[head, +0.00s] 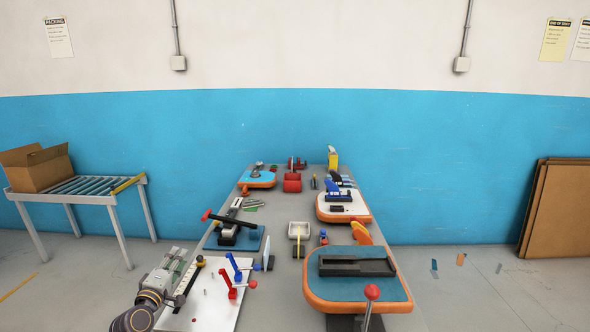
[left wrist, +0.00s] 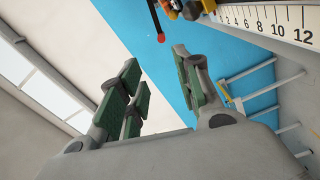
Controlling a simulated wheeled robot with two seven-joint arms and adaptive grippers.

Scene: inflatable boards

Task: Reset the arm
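My left gripper (head: 180,270) is at the lower left of the head view, over the left edge of the white board (head: 213,308). In the left wrist view its green-padded fingers (left wrist: 158,88) are spread apart with nothing between them. It points up toward the wall and window there. A strip with printed numbers (left wrist: 265,20) shows at the top right of that view. My right gripper is not in view.
The long table (head: 282,235) carries several boards. A blue board with a dark tray (head: 355,266) and a red-knobbed lever (head: 371,292) are at front right. Red and blue levers (head: 235,276) stand on the white board. A roller stand with a cardboard box (head: 36,168) is left.

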